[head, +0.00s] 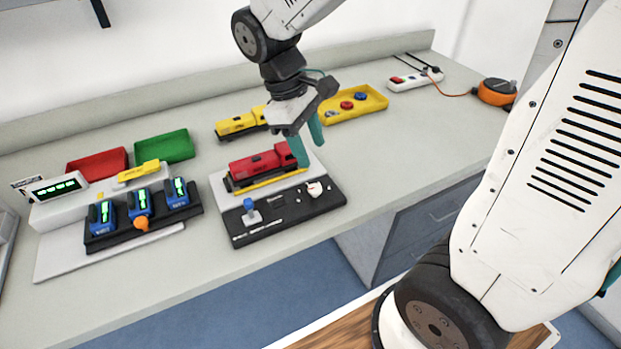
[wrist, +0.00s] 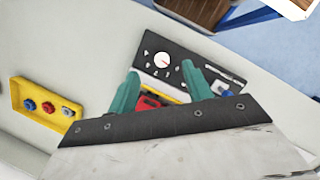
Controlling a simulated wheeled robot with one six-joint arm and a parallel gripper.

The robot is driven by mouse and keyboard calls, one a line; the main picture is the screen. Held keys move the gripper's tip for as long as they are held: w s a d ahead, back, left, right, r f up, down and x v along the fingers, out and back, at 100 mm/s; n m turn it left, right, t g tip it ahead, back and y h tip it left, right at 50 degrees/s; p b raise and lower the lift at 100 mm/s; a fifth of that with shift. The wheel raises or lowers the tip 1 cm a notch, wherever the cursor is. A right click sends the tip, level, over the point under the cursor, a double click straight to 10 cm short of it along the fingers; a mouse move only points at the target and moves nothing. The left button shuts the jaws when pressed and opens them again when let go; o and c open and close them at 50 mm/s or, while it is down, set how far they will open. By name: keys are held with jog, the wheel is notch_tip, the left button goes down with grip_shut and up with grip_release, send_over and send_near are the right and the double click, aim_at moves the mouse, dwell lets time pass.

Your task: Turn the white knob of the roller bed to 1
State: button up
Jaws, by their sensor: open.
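The white knob (head: 314,188) sits on the right part of the dark control panel of the roller bed (head: 290,214). In the wrist view it is a white round knob (wrist: 161,62) with a red mark, ringed by small white labels too small to read. A red locomotive (head: 262,166) stands on the bed behind the panel. My gripper (head: 308,152) has teal fingers, open and empty, above the locomotive's right end and behind the knob. In the wrist view the fingers (wrist: 158,86) point toward the panel, with the knob just beyond them, untouched.
A blue joystick (head: 250,208) is at the panel's left. A yellow tray (head: 372,112) with buttons and a yellow locomotive (head: 240,124) lie behind. Blue meters (head: 140,203) stand left, near red (head: 97,163) and green (head: 164,147) trays. The counter right of the panel is clear.

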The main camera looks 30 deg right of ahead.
aim_at(314, 188)
jog(key=shift+n+g+h, duration=0.3)
jog(key=shift+n, duration=0.5)
jog(key=f, duration=1)
jog(key=shift+w+d+f, duration=0.15)
jog(key=shift+d+f, duration=0.05)
jog(key=shift+d, duration=0.1)
jog(key=c, duration=1)
